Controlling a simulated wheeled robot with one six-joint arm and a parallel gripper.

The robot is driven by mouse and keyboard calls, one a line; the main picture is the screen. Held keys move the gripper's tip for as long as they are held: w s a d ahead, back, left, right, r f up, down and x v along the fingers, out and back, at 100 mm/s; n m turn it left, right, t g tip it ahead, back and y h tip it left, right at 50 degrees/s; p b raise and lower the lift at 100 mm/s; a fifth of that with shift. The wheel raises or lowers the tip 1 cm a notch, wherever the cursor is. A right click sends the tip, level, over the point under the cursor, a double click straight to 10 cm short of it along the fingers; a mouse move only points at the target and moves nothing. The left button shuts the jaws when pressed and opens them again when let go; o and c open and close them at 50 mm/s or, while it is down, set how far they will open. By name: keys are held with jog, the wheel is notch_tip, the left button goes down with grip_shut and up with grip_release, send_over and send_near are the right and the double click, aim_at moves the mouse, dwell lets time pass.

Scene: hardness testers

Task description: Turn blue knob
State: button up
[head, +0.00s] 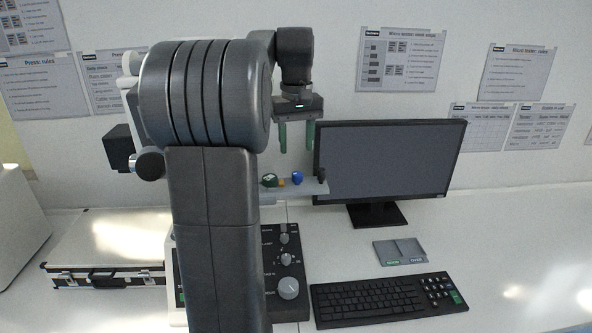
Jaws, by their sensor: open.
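A small blue knob (297,177) sits on a light grey shelf-like stage (308,190) left of the monitor. My gripper (296,137) points down above the stage, with its two green fingers apart and nothing between them. The fingertips are above the blue knob in the picture and apart from it. My arm hides most of the tester behind it.
A monitor (390,160) stands close to the right. A control panel with grey knobs (288,288), a keyboard (385,298) and a silver case (110,245) are on the bench.

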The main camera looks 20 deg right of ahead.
aim_at(297, 173)
notch_tip(297, 173, down, 8)
jog(key=shift+s+d+r, duration=0.1)
jog(key=shift+r, duration=0.05)
jog(key=c, duration=1)
